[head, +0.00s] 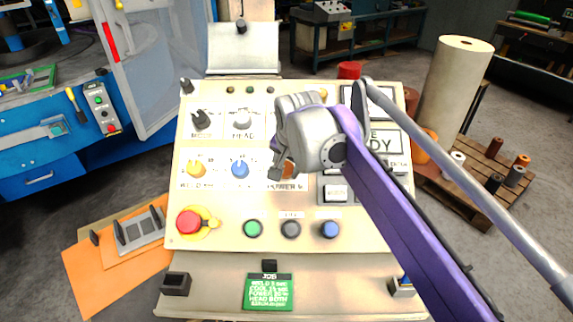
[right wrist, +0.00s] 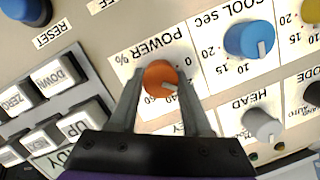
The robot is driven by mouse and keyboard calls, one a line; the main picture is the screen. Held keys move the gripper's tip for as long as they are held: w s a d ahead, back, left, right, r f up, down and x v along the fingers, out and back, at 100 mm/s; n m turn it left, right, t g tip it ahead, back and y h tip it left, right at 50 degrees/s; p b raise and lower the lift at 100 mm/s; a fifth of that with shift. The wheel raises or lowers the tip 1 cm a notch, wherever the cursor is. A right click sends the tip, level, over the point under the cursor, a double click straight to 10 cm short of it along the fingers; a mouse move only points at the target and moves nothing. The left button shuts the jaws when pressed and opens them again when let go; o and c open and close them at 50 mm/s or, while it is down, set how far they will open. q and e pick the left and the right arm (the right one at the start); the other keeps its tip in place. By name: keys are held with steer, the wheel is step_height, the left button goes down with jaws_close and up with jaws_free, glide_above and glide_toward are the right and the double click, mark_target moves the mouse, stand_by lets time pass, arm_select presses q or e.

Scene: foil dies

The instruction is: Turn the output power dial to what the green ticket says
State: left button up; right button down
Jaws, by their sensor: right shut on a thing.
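The output power dial (right wrist: 158,76) is an orange knob on the panel, under the "POWER %" label in the right wrist view. Its pale pointer mark faces the lower right there; the scale number beside it is partly hidden by a finger. In the head view the dial (head: 288,168) is mostly covered by my gripper. My right gripper (right wrist: 161,80) is shut on the dial, one finger on each side; it also shows in the head view (head: 281,169). The green ticket (head: 268,291) stands at the panel's front; its power line is too small to read surely. My left gripper is out of view.
A blue cool dial (head: 240,169) and a yellow weld dial (head: 196,169) sit left of the power dial. A white head selector (head: 242,120) is above. A red stop button (head: 189,222) and several coloured buttons line the front. Keys (right wrist: 58,100) lie close beside my right gripper.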

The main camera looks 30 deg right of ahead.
stand_by(0.4)
steer(key=shift+c, duration=1.8)
jaws_free()
steer(key=v, duration=1.1)
steer(key=shift+p, duration=0.45)
steer(key=shift+f, duration=0.15)
